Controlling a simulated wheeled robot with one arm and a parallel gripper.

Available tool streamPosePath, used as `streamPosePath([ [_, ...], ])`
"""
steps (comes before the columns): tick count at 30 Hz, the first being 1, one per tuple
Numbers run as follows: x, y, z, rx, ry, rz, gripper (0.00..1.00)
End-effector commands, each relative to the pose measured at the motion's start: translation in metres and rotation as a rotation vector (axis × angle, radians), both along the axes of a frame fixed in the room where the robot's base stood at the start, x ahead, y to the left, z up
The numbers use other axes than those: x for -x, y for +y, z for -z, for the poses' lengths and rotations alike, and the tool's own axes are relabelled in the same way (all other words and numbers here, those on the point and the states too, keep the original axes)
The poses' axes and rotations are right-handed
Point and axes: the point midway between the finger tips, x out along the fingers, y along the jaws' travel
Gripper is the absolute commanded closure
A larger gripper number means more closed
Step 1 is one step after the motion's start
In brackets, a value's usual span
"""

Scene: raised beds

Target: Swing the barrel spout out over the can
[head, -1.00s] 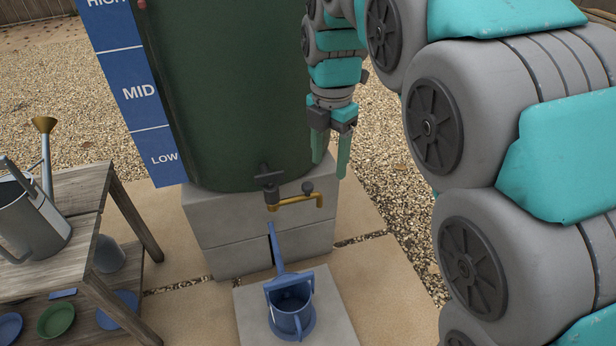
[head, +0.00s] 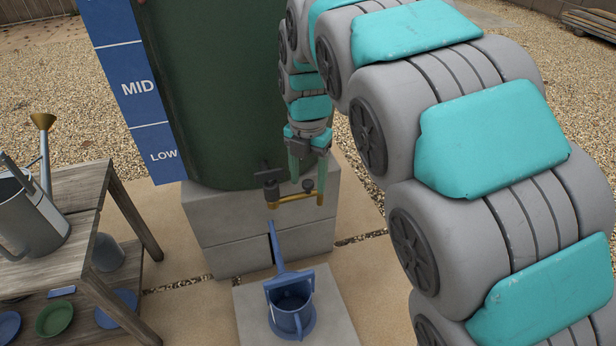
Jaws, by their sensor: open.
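The green barrel (head: 215,100) stands on a grey block plinth. Its brass spout (head: 292,199) sticks out low on the front and runs to the right, with a dark tap handle (head: 268,174) at its left end. A small dark knob (head: 308,185) sits on the spout's right end. The blue can (head: 291,304) stands upright on a pale slab, below and in front of the spout. My gripper (head: 309,185) is open and points down, its green fingers on either side of the knob in the picture. I cannot tell whether they touch it.
A wooden bench (head: 75,192) at the left holds a grey watering can (head: 32,222), with several dishes on its lower shelf. A blue level board (head: 135,90) stands beside the barrel. My arm fills the right side. Open gravel lies behind.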

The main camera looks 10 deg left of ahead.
Motion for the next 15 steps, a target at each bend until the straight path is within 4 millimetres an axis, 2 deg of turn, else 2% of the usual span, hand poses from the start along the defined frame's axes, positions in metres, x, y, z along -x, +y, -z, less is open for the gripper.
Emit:
streamPosePath([
  [6, -0.0004, 0.0001, 0.0003, -0.001, -0.001, 0.0, 0.38],
  [15, -0.0004, 0.0, 0.0002, -0.001, -0.001, 0.001, 0.72],
])
